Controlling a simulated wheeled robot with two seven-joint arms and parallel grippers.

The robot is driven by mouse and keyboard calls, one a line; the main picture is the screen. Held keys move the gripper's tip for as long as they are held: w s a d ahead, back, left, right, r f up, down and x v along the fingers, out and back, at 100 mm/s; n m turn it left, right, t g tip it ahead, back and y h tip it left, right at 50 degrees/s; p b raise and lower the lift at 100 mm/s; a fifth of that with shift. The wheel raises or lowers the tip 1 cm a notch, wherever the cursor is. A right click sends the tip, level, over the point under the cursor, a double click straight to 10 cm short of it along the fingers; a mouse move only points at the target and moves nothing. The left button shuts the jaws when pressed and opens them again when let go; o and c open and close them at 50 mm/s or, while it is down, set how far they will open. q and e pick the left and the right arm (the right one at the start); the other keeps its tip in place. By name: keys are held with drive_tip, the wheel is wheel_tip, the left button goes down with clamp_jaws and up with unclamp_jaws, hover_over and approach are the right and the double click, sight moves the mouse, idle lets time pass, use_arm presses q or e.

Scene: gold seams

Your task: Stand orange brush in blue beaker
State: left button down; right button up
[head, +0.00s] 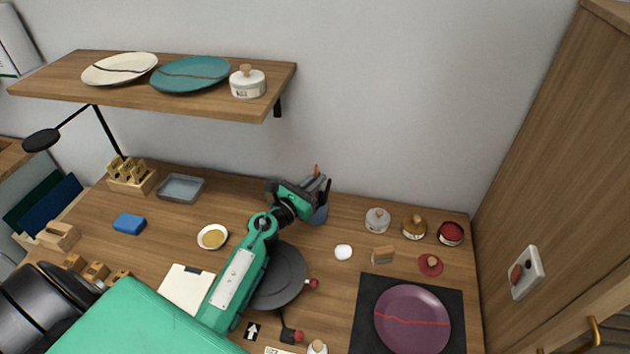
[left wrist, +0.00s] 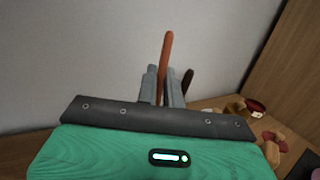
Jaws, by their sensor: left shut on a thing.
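The blue beaker (head: 319,216) stands at the back of the table near the wall, partly covered by my left gripper. My left gripper (head: 318,183) is at the beaker, over its mouth. It is shut on the orange brush (head: 317,169), whose orange handle points up between the fingers. In the left wrist view the handle (left wrist: 166,58) rises nearly upright between the two grey fingers (left wrist: 163,86). The brush's lower end is hidden, so I cannot tell how deep it sits in the beaker. My right gripper is not in view.
A dark handle (head: 327,188) stands close beside the fingers. Small jars (head: 377,220) and a white lump (head: 343,252) lie to the right. A purple plate (head: 412,318) rests on a dark mat. A wooden shelf (head: 180,106) with plates hangs above left.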

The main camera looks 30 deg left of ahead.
use_arm(q)
drive_tip(key=shift+f, duration=0.3)
drive_tip(key=c, duration=1.5)
unclamp_jaws()
drive_tip(key=shift+o, duration=0.2)
drive_tip(key=b+v, duration=0.4)
drive_tip(key=v, duration=1)
drive_tip(key=shift+b, duration=0.4)
drive_tip(key=shift+r, duration=0.15)
